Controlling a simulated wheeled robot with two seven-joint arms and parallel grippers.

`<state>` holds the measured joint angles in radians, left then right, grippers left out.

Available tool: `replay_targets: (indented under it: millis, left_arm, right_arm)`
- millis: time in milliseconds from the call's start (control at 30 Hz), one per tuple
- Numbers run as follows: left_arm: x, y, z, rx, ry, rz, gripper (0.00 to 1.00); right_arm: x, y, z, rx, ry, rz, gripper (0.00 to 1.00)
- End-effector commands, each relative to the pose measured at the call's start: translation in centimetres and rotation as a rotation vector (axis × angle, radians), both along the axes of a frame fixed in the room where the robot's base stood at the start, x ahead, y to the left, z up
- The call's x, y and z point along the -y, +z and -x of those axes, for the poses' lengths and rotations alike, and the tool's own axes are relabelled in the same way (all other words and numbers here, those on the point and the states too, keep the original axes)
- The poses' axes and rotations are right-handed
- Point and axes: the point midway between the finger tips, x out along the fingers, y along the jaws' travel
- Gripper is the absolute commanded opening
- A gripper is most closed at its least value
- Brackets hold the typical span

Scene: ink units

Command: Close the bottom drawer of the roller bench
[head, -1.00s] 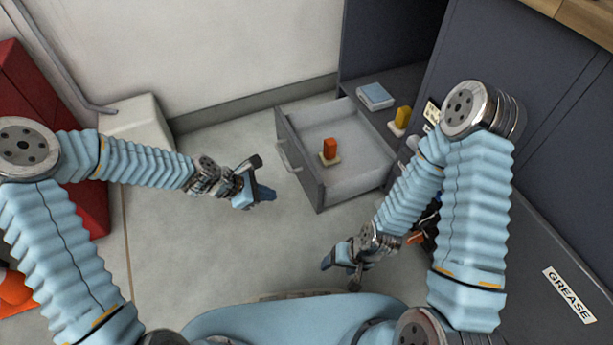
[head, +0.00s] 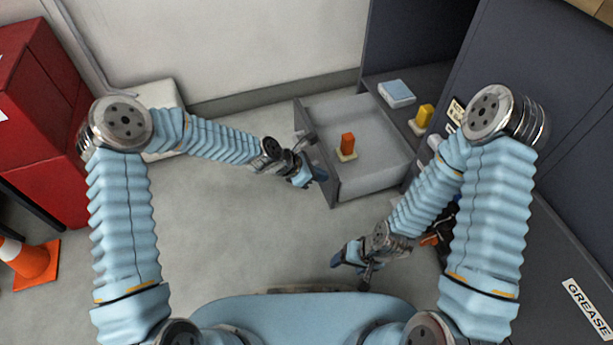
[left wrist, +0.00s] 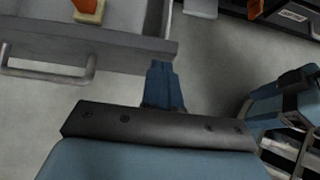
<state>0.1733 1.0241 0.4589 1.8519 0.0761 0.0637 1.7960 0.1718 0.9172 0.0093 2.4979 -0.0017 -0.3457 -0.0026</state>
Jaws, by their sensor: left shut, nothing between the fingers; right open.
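The grey bottom drawer (head: 372,182) stands pulled out of the dark roller bench (head: 530,110) in the head view. An orange block on a tan base (head: 347,147) stands inside it. My left gripper (head: 319,175) is shut and empty at the drawer's front panel, partly covering it. In the left wrist view the blue fingers (left wrist: 163,85) are together, close to the drawer front (left wrist: 120,42), to the right of its bar handle (left wrist: 60,76). I cannot tell whether they touch. My right gripper (head: 350,265) is open and empty, in front of the bench and apart from the drawer.
A light blue box (head: 397,93) and a yellow block (head: 423,118) sit on the bench's lower shelf beside the drawer. A red cabinet (head: 40,110) and an orange cone (head: 30,262) stand at left. The floor (head: 240,220) between my arms is clear.

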Motion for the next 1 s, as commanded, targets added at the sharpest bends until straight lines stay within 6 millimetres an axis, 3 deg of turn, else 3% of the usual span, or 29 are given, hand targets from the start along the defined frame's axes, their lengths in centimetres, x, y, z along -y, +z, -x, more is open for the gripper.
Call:
replay_targets:
  millis: [667,833,1000]
  left_arm:
    - [1.6,0.0,-0.4,-0.001,-0.002,0.000,0.00]
    - [3.9,0.0,-1.1,-0.001,-0.004,0.000,0.00]
    - [7.9,0.1,-2.3,0.002,-0.006,0.001,0.00]
  right_arm:
    - [0.0,0.0,0.0,0.000,0.000,0.000,0.70]
    - [0.0,0.1,0.0,0.000,0.000,0.000,0.70]
    - [0.0,0.3,0.0,0.001,0.000,0.000,0.70]
